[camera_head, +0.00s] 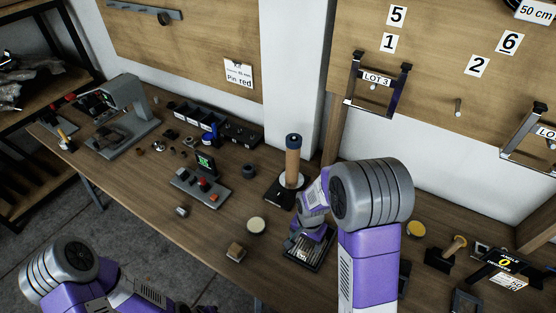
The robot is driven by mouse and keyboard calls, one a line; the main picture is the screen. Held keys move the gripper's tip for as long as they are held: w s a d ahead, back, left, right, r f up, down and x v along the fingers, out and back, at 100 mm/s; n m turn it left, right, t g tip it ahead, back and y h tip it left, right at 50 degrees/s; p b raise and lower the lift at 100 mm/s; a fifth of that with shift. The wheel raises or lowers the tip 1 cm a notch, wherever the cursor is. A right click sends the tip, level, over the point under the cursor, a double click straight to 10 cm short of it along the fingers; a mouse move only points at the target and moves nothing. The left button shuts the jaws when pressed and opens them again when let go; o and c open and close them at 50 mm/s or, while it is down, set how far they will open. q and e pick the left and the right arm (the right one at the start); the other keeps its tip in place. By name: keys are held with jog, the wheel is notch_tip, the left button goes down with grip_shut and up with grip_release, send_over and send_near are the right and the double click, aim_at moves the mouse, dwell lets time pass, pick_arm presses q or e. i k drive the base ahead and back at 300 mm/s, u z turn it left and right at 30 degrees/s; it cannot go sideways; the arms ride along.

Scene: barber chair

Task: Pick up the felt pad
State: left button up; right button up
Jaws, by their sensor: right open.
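I cannot tell for sure which item is the felt pad. A pale cream round disc (256,224) lies flat on the wooden bench, left of my right gripper, and may be it. My right gripper (308,236) is open and points down over a dark-framed tray (297,255) with a light ribbed surface. The purple wrist hides part of this tray, and I see nothing held. My left arm comes in at the lower left; its gripper is cut off by the bottom edge, so its jaws do not show clearly.
A tan roller (292,160) stands upright behind my right gripper. A small block (235,251) lies near the bench's front. A device with a green screen (203,178) stands left. A yellow disc (416,229) and stands are at right.

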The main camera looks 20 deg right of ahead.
aim_at(235, 251)
jog(key=k, duration=1)
